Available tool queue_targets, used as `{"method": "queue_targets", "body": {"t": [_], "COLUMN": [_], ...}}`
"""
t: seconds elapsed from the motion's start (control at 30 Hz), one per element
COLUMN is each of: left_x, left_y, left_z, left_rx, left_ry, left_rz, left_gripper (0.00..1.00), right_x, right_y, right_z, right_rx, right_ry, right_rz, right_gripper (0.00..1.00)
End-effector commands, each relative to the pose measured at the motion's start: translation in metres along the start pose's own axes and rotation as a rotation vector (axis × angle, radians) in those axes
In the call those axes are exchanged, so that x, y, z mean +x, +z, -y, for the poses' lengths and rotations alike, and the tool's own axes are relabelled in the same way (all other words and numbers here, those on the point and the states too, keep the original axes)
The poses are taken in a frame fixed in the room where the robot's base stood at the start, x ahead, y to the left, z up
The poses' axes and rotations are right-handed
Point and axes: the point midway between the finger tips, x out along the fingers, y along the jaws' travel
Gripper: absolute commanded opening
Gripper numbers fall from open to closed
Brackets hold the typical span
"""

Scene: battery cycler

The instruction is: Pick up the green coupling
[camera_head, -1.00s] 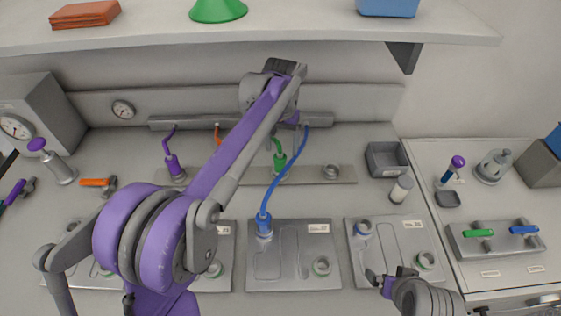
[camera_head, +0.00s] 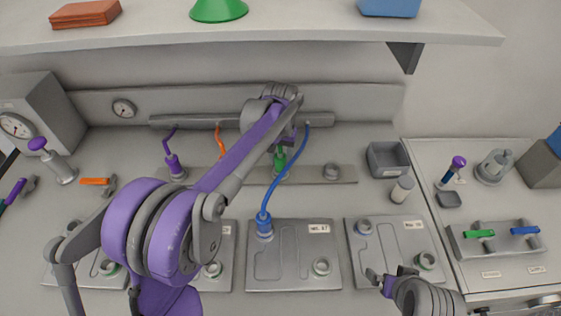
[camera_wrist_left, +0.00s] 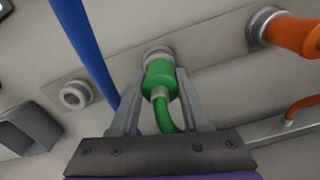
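The green coupling (camera_head: 280,161) stands upright in a socket of the grey strip behind the plates, with a green hose from its top. In the left wrist view the green coupling (camera_wrist_left: 159,78) sits between the two fingers of my left gripper (camera_wrist_left: 159,90). The fingers flank it, with a slim gap seeming to show at each side; firm contact is not visible. In the head view my left gripper (camera_head: 284,138) is just above and behind it, partly hidden by my arm. My right gripper (camera_head: 388,279) is apart from it at the lower right, its fingers seeming spread and empty.
A blue hose with its coupling (camera_head: 264,226) runs close to the right of the green one. The orange coupling (camera_wrist_left: 295,35) and an empty socket (camera_wrist_left: 75,95) flank it in the wrist view. A purple coupling (camera_head: 173,166) stands left. A shelf (camera_head: 290,32) overhangs the bench.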

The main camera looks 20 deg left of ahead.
Motion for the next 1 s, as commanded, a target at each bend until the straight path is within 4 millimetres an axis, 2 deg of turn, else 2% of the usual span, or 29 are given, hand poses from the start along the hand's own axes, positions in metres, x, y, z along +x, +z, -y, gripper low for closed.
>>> {"method": "queue_targets", "body": {"t": [0.03,0.2,0.23,0.53,0.63,0.77,1.0], "left_x": [0.0,0.0,0.0,-0.001,-0.007,-0.028,-0.076], "left_y": [0.0,0.0,0.0,0.0,0.0,0.0,0.0], "left_z": [0.0,0.0,0.0,0.0,0.0,0.0,0.0], "left_rx": [0.0,0.0,0.0,0.0,0.0,0.0,0.0], "left_ry": [0.0,0.0,0.0,0.0,0.0,0.0,0.0], "left_rz": [0.0,0.0,0.0,0.0,0.0,0.0,-0.001], "left_gripper": [0.33,0.02,0.0,0.0,0.0,0.0,0.0], "right_x": [0.0,0.0,0.0,0.0,0.0,-0.001,-0.003], "right_y": [0.0,0.0,0.0,0.0,0.0,-0.001,-0.004], "right_z": [0.0,0.0,0.0,0.0,0.0,0.0,0.0], "right_rx": [0.0,0.0,0.0,0.0,0.0,0.0,0.0], "right_ry": [0.0,0.0,0.0,0.0,0.0,0.0,0.0], "right_rz": [0.0,0.0,0.0,0.0,0.0,-0.001,-0.004], "right_gripper": [1.0,1.0,1.0,1.0,1.0,1.0,1.0]}}
